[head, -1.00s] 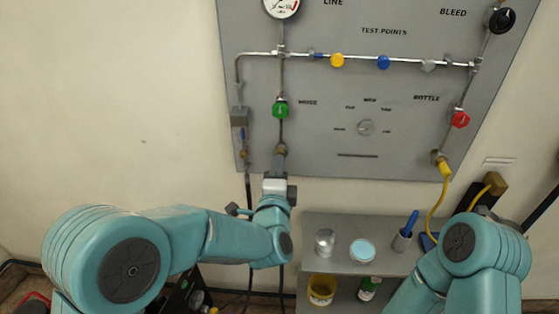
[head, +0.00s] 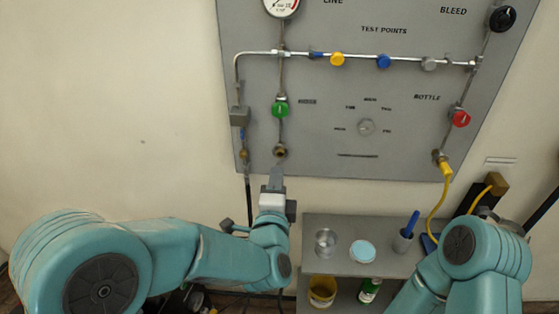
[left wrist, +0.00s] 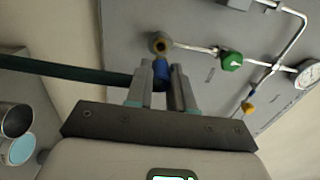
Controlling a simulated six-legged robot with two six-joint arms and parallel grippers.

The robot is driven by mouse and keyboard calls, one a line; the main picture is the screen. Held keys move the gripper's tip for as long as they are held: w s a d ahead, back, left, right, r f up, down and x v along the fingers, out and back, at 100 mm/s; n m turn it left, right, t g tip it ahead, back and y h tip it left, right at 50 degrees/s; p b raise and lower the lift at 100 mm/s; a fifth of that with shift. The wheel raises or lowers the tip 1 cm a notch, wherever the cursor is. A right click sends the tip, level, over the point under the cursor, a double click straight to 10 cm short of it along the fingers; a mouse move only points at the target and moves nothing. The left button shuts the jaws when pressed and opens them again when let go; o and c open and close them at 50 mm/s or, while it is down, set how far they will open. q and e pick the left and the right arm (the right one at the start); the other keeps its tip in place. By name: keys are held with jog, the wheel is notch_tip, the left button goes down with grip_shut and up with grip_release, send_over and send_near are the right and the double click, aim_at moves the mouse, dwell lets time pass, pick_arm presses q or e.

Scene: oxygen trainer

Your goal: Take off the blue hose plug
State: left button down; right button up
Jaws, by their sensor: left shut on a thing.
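The blue hose plug (left wrist: 162,75) shows between the fingers of my left gripper (left wrist: 163,80) in the left wrist view. The gripper is shut on it. In the head view, my left gripper (head: 276,178) is just below the brass port (head: 279,151) at the lower left of the grey panel, with a small gap between them. The port's open round end also shows in the left wrist view (left wrist: 159,43). The plug itself is hidden by the gripper in the head view. My right arm shows at the lower right, but its gripper is out of view.
Above the port is a green knob (head: 280,110). A dark hose (head: 248,188) hangs to its left. A yellow hose (head: 436,205) hangs at the right. The grey shelf (head: 318,225) below holds a metal cup (head: 325,243), a blue-topped container (head: 362,251) and a pen holder (head: 403,241).

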jog(key=shift+c, duration=0.2)
jog(key=c, duration=0.6)
pick_arm(q)
jog(key=s+a+f+n+y, duration=0.1)
jog(key=s+a+f+y, duration=0.1)
jog(key=s+a+f, duration=0.4)
notch_tip(320, 180, down, 3)
jog(key=shift+s+a+f, duration=0.1)
jog(key=shift+s+a, duration=0.2)
jog(key=shift+s, duration=0.2)
pick_arm(e)
jog(key=shift+o, duration=0.2)
jog(key=shift+w+d, duration=0.1)
jog(key=shift+d, duration=0.1)
